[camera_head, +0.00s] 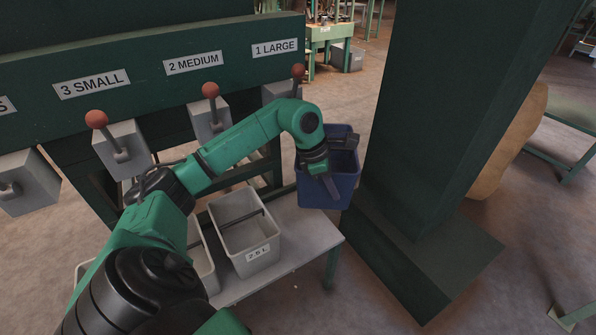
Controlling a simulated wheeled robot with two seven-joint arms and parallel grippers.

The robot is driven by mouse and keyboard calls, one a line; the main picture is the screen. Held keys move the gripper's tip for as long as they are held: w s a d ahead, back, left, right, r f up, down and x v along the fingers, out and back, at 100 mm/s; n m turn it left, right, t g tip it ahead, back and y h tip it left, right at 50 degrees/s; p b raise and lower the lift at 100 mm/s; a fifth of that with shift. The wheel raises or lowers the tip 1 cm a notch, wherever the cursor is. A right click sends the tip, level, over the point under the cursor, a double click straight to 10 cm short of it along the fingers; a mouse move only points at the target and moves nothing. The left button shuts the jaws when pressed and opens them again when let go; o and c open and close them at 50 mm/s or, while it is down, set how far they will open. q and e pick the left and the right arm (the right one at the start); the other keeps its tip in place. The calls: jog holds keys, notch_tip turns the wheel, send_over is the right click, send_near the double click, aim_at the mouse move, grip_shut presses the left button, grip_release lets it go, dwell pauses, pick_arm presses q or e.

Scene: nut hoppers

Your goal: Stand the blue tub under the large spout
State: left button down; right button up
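The blue tub (345,188) hangs from my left gripper (328,180), off the right end of the low bench. The gripper appears shut on the tub's handle bar, but the fingertips are partly hidden against the tub. The large spout (278,92) is the grey box under the "1 LARGE" label, with a red-knobbed lever. My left arm partly covers the space below it. The tub is to the right of that spout and lower. My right gripper is not in view.
A grey tub (269,256) with a handle bar stands on the pale bench (318,232), with another light tub beside it. The medium spout (202,118) and small spout (123,142) are to the left. A dark green post (440,130) with a wide foot stands close right of the blue tub.

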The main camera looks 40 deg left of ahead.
pick_arm(q)
jog(key=a+n+b, duration=0.1)
jog(key=n, duration=0.1)
jog(key=w+a+f+n+y+b, duration=0.1)
jog(key=n, duration=0.1)
jog(key=a+n+t+y+b, duration=0.1)
jog(key=a+n, duration=0.1)
jog(key=shift+w+f+n+b, duration=0.35)
jog(key=shift+w+n+b, duration=0.05)
pick_arm(e)
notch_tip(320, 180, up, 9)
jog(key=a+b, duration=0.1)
jog(key=b, duration=0.2)
pick_arm(q)
notch_tip(320, 180, down, 19)
jog(key=shift+a+f+b, duration=0.15)
jog(key=shift+b, duration=0.6)
jog(key=shift+f, duration=0.15)
jog(key=c, duration=1.5)
grip_release()
jog(key=o, duration=0.4)
jog(key=shift+o, duration=0.2)
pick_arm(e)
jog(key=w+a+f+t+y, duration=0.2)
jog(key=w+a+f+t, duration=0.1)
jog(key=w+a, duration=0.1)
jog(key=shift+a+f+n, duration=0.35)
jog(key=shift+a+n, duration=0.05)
